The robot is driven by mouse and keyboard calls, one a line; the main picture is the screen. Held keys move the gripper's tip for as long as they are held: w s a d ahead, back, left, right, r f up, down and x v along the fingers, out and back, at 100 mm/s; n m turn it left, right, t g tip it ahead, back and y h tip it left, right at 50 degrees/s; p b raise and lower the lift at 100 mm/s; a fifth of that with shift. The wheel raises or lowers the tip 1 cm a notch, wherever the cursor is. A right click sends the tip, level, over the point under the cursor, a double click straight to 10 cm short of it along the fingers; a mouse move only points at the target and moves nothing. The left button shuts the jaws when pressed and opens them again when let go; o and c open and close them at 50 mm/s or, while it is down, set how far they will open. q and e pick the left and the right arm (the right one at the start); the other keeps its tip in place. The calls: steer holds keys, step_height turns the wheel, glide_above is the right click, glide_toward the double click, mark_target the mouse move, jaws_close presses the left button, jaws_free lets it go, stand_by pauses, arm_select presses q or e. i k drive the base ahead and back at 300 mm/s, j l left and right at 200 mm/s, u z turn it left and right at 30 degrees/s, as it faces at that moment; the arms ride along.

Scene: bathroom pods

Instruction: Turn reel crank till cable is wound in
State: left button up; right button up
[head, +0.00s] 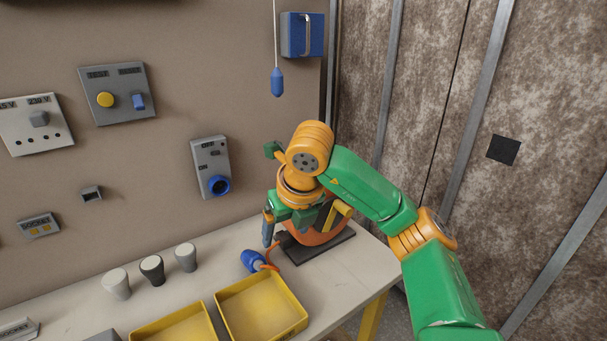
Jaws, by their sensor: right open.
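The orange cable reel (327,236) stands on a dark base plate (322,250) at the right end of the bench, largely hidden behind my right gripper. A short orange cable (270,262) runs from the reel to a blue plug (253,261) lying on the bench top. My right gripper (296,226) is open and points down over the reel, with a dark finger at its left side. The crank cannot be made out clearly, and whether a finger touches it cannot be told. My left gripper is out of view.
Two yellow trays (303,318) lie at the bench's front edge. Several grey and dark knobs (152,270) stand on the bench (225,256). Switch panels (212,166) are on the wall behind, and a blue pull-cord handle (277,83) hangs above. A brown panelled wall (540,200) is at right.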

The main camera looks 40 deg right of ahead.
mark_target(334, 210)
steer(key=z, duration=1.5)
